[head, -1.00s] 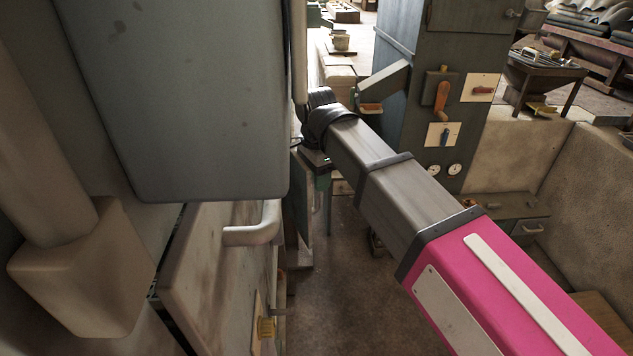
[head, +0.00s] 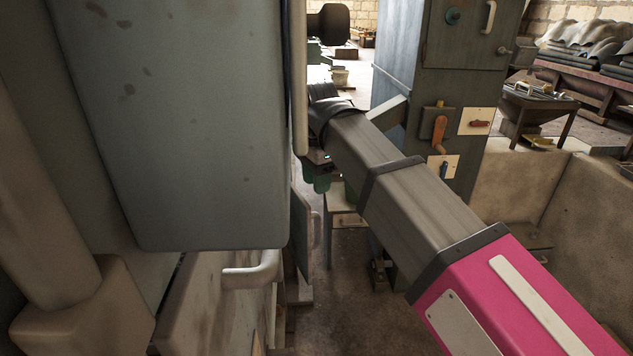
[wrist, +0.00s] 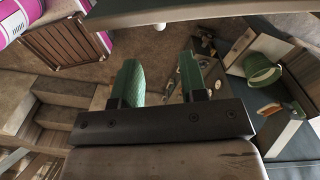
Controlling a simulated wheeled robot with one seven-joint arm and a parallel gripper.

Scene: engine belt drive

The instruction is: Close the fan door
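A large blue-grey panel (head: 190,125), which may be the fan door, fills the upper left of the head view. Its right edge is near my wrist, and I cannot tell whether they touch. Below it is a pale panel with a curved handle (head: 252,274). My gripper (head: 321,178) is partly hidden behind my arm's end, its green fingers just showing. In the wrist view its two green fingers (wrist: 159,68) stand apart with nothing between them. A pale flat edge (wrist: 190,11) crosses the top of that view, beyond the fingertips; I cannot tell which part it belongs to.
A tall blue-grey cabinet (head: 462,80) with an orange lever (head: 439,128) stands behind my arm. A low pale wall (head: 575,215) is at right. The floor (head: 335,320) between is mostly clear. The wrist view shows a green bucket (wrist: 262,68) and a wooden crate (wrist: 66,40).

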